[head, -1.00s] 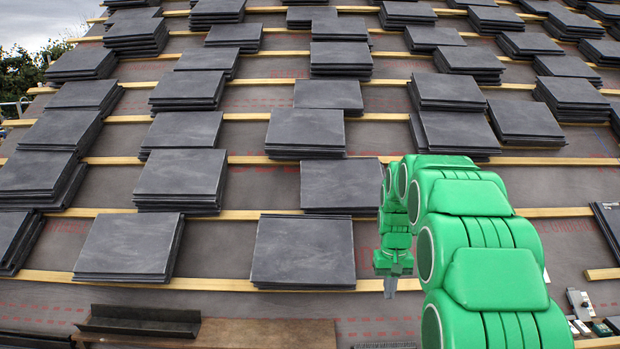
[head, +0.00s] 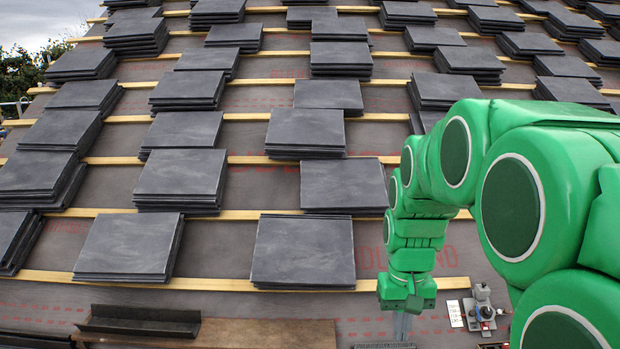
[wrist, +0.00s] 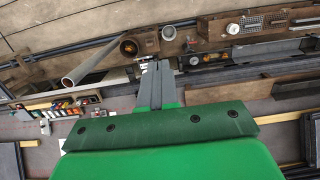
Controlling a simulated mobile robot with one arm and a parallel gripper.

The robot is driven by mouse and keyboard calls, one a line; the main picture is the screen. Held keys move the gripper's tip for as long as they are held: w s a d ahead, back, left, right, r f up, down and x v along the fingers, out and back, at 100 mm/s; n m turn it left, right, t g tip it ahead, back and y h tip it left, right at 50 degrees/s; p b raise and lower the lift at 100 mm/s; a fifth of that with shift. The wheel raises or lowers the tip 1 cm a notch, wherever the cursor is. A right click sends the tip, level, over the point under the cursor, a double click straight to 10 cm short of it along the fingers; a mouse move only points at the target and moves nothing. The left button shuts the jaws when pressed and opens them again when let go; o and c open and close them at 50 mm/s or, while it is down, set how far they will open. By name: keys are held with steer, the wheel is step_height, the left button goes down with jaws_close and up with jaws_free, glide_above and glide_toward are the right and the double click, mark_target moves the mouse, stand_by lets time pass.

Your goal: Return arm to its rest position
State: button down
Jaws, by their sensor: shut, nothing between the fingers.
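My green arm bends in from the right of the head view, with my gripper (head: 402,326) hanging fingers down over the grey roof membrane near the front edge. In the wrist view my gripper (wrist: 158,88) shows as two grey fingers side by side, closed together with nothing between them. The fingers point toward the wooden ledge with pipes and fittings. In the head view the fingertips are partly hidden against a grey metal piece below. No tile is touching my gripper.
Dark slate tile stacks (head: 303,250) sit along wooden battens (head: 215,285) up the roof. A dark metal channel (head: 140,320) and a brown board (head: 250,333) lie at the front. A small device (head: 482,308) sits right of my gripper. The wrist view shows a grey pipe (wrist: 90,62).

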steer(key=s+a, duration=0.2)
steer(key=s, duration=2.2)
steer(key=shift+f+g, duration=0.25)
steer(key=shift+g, duration=0.05)
